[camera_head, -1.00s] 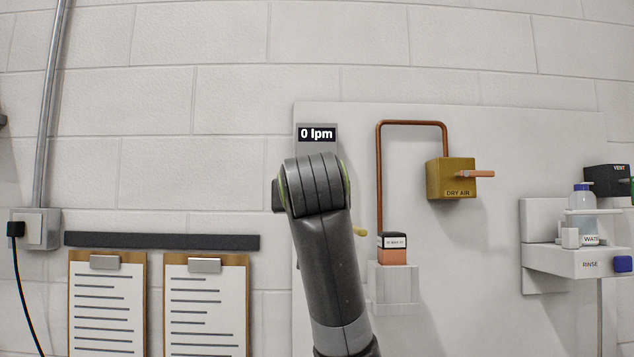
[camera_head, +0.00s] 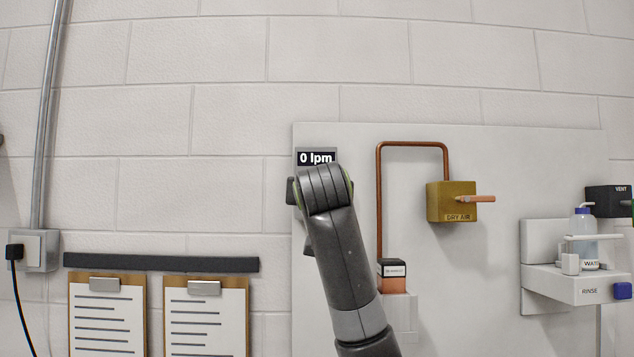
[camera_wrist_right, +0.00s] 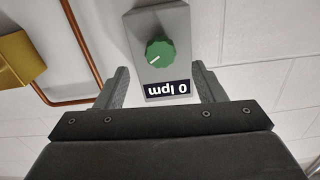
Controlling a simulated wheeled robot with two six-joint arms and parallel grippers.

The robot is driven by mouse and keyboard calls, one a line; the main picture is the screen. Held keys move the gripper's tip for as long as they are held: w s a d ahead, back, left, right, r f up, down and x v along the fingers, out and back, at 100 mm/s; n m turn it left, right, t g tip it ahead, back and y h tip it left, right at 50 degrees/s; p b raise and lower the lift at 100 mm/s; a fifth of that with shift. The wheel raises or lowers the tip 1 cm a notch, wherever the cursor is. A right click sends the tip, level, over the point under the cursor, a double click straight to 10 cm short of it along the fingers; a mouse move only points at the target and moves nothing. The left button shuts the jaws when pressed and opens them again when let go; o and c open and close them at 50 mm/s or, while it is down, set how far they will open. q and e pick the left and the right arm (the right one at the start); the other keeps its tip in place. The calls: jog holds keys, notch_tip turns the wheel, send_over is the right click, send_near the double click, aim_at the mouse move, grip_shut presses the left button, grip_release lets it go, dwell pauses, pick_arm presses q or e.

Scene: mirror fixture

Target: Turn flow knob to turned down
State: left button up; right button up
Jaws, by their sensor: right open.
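The flow knob (camera_wrist_right: 160,54) is green and round, with a white pointer line. It sits on a grey box (camera_wrist_right: 178,20) under a display (camera_wrist_right: 167,90) that reads 0 lpm, upside down in the right wrist view. My right gripper (camera_wrist_right: 160,70) is open, its fingers apart on either side of the box's display end. The knob is between and slightly beyond the fingertips, with no visible contact. In the head view the display (camera_head: 316,157) shows above my right arm, which hides the knob and most of the gripper. My left gripper is not in view.
Right of my arm are a copper pipe (camera_head: 412,144), a brass DRY AIR valve block (camera_head: 447,202) and a RINSE shelf (camera_head: 570,284) with a bottle (camera_head: 584,245). Two clipboards (camera_head: 107,320) hang at left. The wall panel near the display's right is bare.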

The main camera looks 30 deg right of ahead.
pick_arm(q)
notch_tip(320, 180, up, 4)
jog(key=p, duration=0.2)
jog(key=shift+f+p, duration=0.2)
jog(key=shift+p, duration=0.15)
pick_arm(e)
jog(key=x, duration=0.5)
jog(key=shift+w+d, duration=0.1)
jog(key=shift+w, duration=0.2)
jog(key=c, duration=1)
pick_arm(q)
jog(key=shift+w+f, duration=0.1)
